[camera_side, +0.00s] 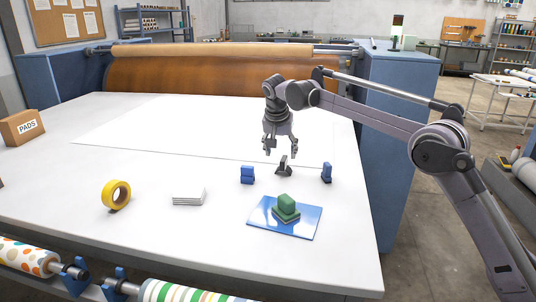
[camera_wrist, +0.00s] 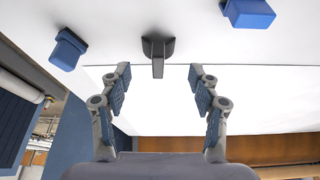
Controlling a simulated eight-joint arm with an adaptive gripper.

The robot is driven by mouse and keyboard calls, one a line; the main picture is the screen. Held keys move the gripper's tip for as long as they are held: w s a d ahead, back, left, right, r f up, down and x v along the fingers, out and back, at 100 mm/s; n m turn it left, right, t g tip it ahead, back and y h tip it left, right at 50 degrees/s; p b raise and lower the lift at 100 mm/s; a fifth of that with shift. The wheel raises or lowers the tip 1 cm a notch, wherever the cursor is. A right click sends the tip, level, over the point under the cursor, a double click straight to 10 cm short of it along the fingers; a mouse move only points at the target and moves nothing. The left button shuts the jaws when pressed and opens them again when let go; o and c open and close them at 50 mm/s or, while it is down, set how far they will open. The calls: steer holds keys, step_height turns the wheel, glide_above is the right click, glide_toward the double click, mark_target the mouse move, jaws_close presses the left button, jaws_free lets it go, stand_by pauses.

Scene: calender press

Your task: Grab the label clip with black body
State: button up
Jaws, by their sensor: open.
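The label clip with the black body (camera_side: 283,166) stands on the white table top, right of centre. In the wrist view the clip (camera_wrist: 157,48) shows a dark base and an upright tab, just beyond the fingertips and roughly centred between them. My gripper (camera_side: 281,149) points down with its fingers spread, just above the clip in the side view. In the wrist view my gripper (camera_wrist: 160,72) is open, with nothing between its fingers. The clip appears apart from both fingers.
Blue clips (camera_side: 247,174) (camera_side: 326,173) stand either side of the black one. In front, a green block (camera_side: 287,207) sits on a shiny blue plate (camera_side: 258,231). Yellow tape (camera_side: 116,195), white cards (camera_side: 188,196) and a PADS box (camera_side: 23,127) are further left. A white sheet (camera_side: 190,130) lies behind.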

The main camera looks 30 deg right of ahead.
mark_target(283, 160)
steer(key=shift+d+x, duration=0.15)
steer(key=shift+x, duration=1.65)
steer(key=shift+d+x, duration=0.15)
steer(key=shift+x, duration=1.65)
steer(key=shift+w+r, duration=0.1)
steer(key=shift+w, duration=0.05)
steer(key=c, duration=1.1)
